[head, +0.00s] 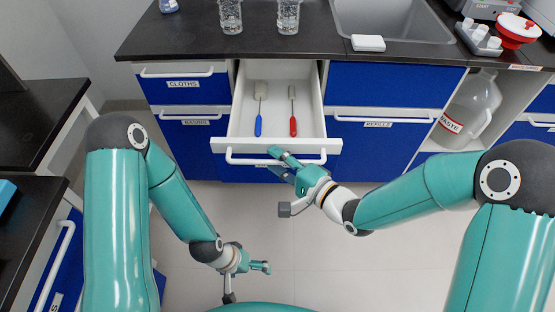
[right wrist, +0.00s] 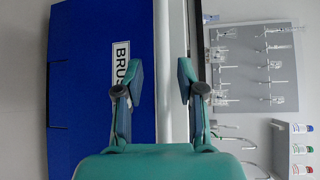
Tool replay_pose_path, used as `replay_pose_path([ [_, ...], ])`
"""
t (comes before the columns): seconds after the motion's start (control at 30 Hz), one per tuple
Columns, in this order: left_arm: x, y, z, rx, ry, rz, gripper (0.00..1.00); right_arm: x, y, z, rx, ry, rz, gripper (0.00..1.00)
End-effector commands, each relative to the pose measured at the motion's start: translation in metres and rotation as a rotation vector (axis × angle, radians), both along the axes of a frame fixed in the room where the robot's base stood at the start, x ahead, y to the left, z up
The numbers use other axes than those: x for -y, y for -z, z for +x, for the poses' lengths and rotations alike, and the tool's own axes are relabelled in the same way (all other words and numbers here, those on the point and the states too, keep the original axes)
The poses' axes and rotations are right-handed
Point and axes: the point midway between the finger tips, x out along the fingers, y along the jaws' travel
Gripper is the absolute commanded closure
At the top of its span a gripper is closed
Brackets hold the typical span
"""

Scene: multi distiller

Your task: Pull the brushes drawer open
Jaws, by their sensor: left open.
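The brushes drawer (head: 320,125) is pulled out in the head view, with a blue-handled brush (head: 259,110) and a red-handled brush (head: 292,110) inside. Its white handle (head: 240,160) runs across the front. My right gripper (head: 276,161) is at the handle, its fingers apart on either side of it. In the right wrist view the open fingers (right wrist: 160,82) show in front of a white bar beside the blue drawer front (right wrist: 95,110), with part of the "BRUS" label visible. Contact is unclear. My left gripper (head: 266,267) is open and empty, low above the floor.
The black counter (head: 190,40) holds two glass beakers, a sink (head: 395,18) and a white block (head: 368,43). Closed blue cabinets (head: 378,150) flank the drawer. A waste jug (head: 467,110) stands in an open bay at right. The floor in front is clear.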

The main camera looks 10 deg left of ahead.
Motion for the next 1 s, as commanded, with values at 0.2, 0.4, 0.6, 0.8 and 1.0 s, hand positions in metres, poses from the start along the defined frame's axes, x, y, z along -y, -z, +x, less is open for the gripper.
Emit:
replay_pose_path([
  [0.2, 0.0, -0.001, 0.0, 0.0, 0.0, 0.0, 0.0, 0.001, -0.002, 0.001, 0.002, 0.003, 0.003, 0.62],
  [0.4, 0.0, -0.001, 0.0, 0.0, 0.0, 0.0, 0.0, 0.015, -0.004, -0.007, 0.002, 0.007, 0.003, 0.62],
  [0.6, 0.0, -0.001, 0.0, 0.0, 0.0, 0.0, 0.0, 0.041, -0.008, -0.026, 0.001, 0.005, 0.002, 0.62],
  [0.8, 0.0, -0.001, 0.0, 0.0, 0.0, 0.0, 0.0, 0.058, -0.01, -0.039, 0.002, 0.001, 0.002, 0.62],
  [1.0, 0.0, -0.001, 0.0, 0.0, 0.0, 0.0, 0.0, 0.061, -0.011, -0.042, 0.001, 0.0, 0.002, 0.62],
])
